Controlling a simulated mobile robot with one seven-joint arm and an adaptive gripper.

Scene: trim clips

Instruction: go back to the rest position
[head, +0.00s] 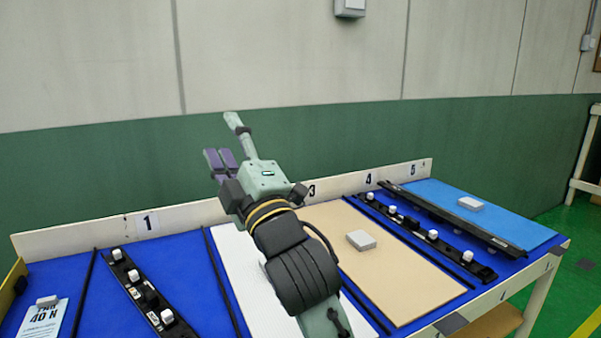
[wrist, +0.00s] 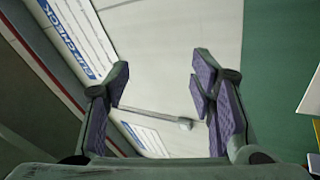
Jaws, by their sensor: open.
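My gripper (head: 220,162) is raised above the table in the head view, in front of the green lower wall. In the wrist view my gripper (wrist: 160,90) is open, with its purple-padded fingers wide apart and nothing between them. Beyond the fingers the wrist view shows a pale wall (wrist: 175,40) and part of a sign (wrist: 80,35) with blue lettering. My arm covers part of the table's middle in the head view.
The blue table (head: 185,262) holds black strips with white clips at left (head: 140,287) and right (head: 415,228). A beige panel (head: 400,275) carries a grey block (head: 361,240). A light-blue panel (head: 500,212) carries another block (head: 471,203). A low white board (head: 190,217) runs along the back.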

